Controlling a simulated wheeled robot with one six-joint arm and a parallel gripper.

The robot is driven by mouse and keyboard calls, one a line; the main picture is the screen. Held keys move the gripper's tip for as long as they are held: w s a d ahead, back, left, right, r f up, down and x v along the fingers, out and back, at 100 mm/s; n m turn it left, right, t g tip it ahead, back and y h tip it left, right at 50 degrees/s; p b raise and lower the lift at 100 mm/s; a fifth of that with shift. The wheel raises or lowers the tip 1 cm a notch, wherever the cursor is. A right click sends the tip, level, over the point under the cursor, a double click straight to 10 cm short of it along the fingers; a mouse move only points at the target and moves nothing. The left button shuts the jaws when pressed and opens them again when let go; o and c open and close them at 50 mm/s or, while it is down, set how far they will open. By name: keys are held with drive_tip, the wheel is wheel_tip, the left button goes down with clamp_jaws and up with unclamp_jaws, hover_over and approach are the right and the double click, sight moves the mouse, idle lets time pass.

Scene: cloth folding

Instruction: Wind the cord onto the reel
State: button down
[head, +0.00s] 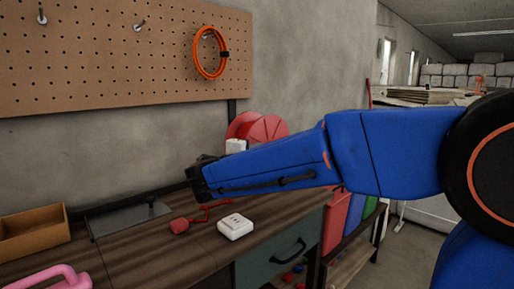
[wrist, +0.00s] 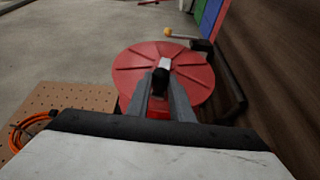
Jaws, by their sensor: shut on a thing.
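The red reel (head: 262,128) stands at the back of the bench, its lower part hidden by my blue arm. The wrist view shows the reel's ribbed red disc (wrist: 135,70) ahead of my gripper. My gripper (wrist: 161,88) is shut on a small black knob (wrist: 160,76) in front of the disc, beside a pale piece near its centre. A red cord (head: 214,206) lies on the bench near a red plug-like block (head: 180,226). How much cord is on the reel cannot be told.
A white socket block (head: 235,226) sits near the bench's front edge. A dark plate (head: 110,219), wooden tray (head: 33,230) and pink handle (head: 50,277) are to the left. An orange cord coil (head: 210,53) hangs on the pegboard (head: 90,50). A yellow-tipped rod (wrist: 168,32) shows beyond the disc.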

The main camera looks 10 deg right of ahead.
drive_tip(key=shift+w+d+f, duration=0.15)
drive_tip(key=shift+d+f, duration=0.15)
drive_tip(key=shift+f, duration=1)
drive_tip(key=shift+w+d+f, duration=0.2)
drive_tip(key=shift+d+f, duration=0.1)
drive_tip(key=shift+f, duration=1)
drive_tip(key=shift+w+d+f, duration=0.15)
drive_tip(key=shift+d+f, duration=0.15)
drive_tip(key=shift+f, duration=1)
drive_tip(key=c, duration=1.6)
unclamp_jaws()
drive_tip(key=shift+f, duration=0.1)
drive_tip(key=shift+o, duration=0.2)
drive_tip(key=shift+r, duration=0.2)
wheel_tip(320, 180, up, 10)
drive_tip(key=shift+f, duration=0.1)
drive_tip(key=shift+c, duration=0.3)
